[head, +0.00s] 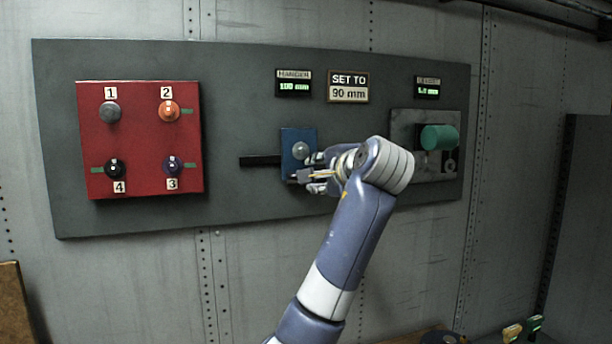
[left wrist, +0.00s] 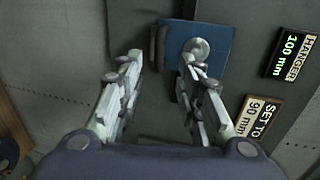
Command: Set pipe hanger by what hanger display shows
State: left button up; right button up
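A blue block (head: 296,146) with a round silver knob (head: 301,151) sits on a black horizontal bar (head: 259,161) on the dark panel. In the left wrist view the blue block (left wrist: 210,70) and knob (left wrist: 200,47) are just beyond the fingers. The hanger display (head: 294,84) reads 100 mm, also in the left wrist view (left wrist: 291,52). A sign (head: 348,88) says SET TO 90 mm. My left gripper (head: 304,168) is at the block's lower right in the head view. In the left wrist view its fingers (left wrist: 162,58) are apart with nothing between them. My right gripper is not seen.
A red plate (head: 142,137) with numbered knobs is at the panel's left. A green cylinder (head: 440,137) sticks out from a grey plate (head: 401,126) at the right, under a second display (head: 427,87). Open panel lies between the red plate and the bar.

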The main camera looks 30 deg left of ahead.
aim_at(303, 155)
pick_arm(q)
jog(key=p+x, duration=0.4)
jog(key=x, duration=0.6)
jog(key=shift+f+p, duration=0.1)
jog(key=shift+p, duration=0.25)
jog(key=shift+w, duration=0.1)
jog(key=shift+f, duration=0.1)
grip_shut()
